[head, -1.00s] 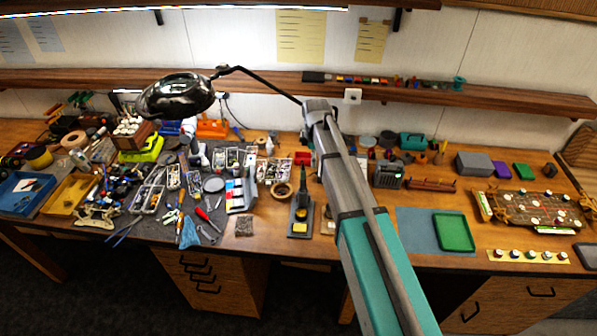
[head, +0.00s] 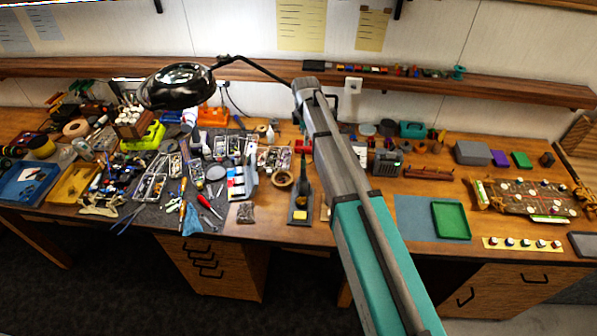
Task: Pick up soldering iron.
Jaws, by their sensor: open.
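The soldering iron (head: 304,172) appears as a dark upright shape in its stand on the bench, left of my arm. The stand has a grey base (head: 291,207) with a yellow sponge (head: 299,215) at its front. The iron is small in the picture, so its exact tilt and how it sits in the holder are unclear. My teal and grey arm rises from the bottom right to a joint above the back of the bench, just right of the iron. My gripper is not visible; the arm beyond that joint appears hidden.
A lamp with a shiny head (head: 177,87) hangs over the bench at left. Left of the stand are a tape roll (head: 282,178), red-handled screwdriver (head: 209,206) and crowded parts trays. Right of my arm lie a blue mat (head: 415,212) and green tray (head: 451,220).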

